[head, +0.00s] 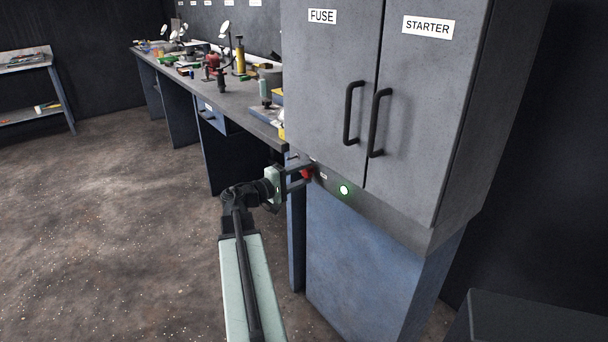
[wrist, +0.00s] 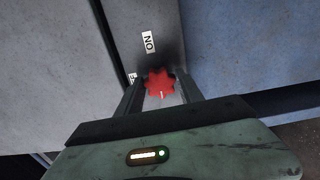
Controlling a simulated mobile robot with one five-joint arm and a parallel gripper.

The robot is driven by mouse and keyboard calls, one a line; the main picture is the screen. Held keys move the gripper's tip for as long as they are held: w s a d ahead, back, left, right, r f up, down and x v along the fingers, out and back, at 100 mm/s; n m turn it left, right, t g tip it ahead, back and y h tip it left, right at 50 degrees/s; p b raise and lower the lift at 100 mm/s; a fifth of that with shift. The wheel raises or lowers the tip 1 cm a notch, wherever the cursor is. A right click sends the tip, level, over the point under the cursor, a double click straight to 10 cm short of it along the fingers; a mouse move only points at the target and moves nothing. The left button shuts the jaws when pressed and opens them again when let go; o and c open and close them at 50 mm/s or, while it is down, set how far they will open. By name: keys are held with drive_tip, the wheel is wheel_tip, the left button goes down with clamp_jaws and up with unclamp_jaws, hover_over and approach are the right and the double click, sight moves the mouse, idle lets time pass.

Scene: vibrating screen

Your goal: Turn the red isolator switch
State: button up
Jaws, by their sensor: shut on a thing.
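The red isolator switch (wrist: 159,83) is a lobed red knob on the grey strip below the cabinet doors. In the wrist view my gripper (wrist: 158,92) has one finger on each side of it and is shut on it. A small white mark shows at the knob's lower edge. A label reading "ON" (wrist: 149,43) is above the knob in the wrist view, and a second label (wrist: 132,78), partly hidden by a finger, is to its left. In the head view my gripper (head: 298,172) reaches the strip from the left, and part of the red switch (head: 306,173) shows at its fingertips.
A lit green lamp (head: 344,190) is on the strip right of the switch. The grey cabinet (head: 330,60) has "FUSE" and "STARTER" doors with black handles, both shut. A blue panel (head: 365,260) is below. A cluttered workbench (head: 235,112) runs back left; the floor at left is open.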

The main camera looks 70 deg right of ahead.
idle(0.6)
drive_tip(key=o, duration=1.3)
drive_tip(key=v, duration=0.8)
drive_tip(key=shift+f, duration=0.1)
